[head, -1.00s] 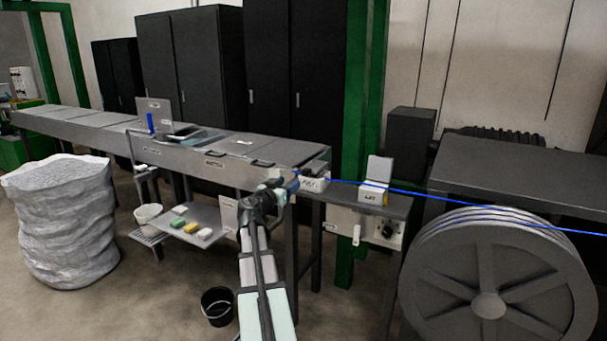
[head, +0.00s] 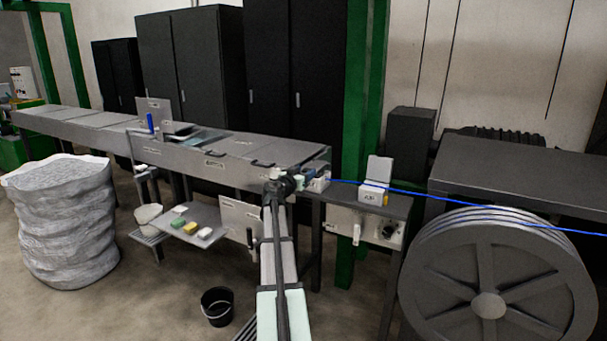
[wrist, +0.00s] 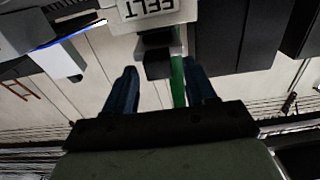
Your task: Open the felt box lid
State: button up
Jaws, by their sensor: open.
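The felt box (head: 320,182) is a small pale box at the right end of the long grey trough, partly hidden by my gripper (head: 304,182). In the wrist view its FELT label (wrist: 150,8) appears upside down at the top. A dark block like a handle (wrist: 157,62) sits just below the label, lined up between my fingertips (wrist: 160,80). My gripper is open, its two blue fingers apart with nothing held. I cannot tell whether the fingers touch the handle. The lid's edge is not clear.
The blue cable (head: 480,210) runs from the felt box past an open-lidded small box (head: 376,190) to the big reel (head: 490,275). It also shows in the wrist view (wrist: 75,35). The grey trough (head: 230,165) lies left of my gripper. A black bucket (head: 217,306) stands on the floor.

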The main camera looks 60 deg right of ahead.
grip_shut()
dwell(0.5)
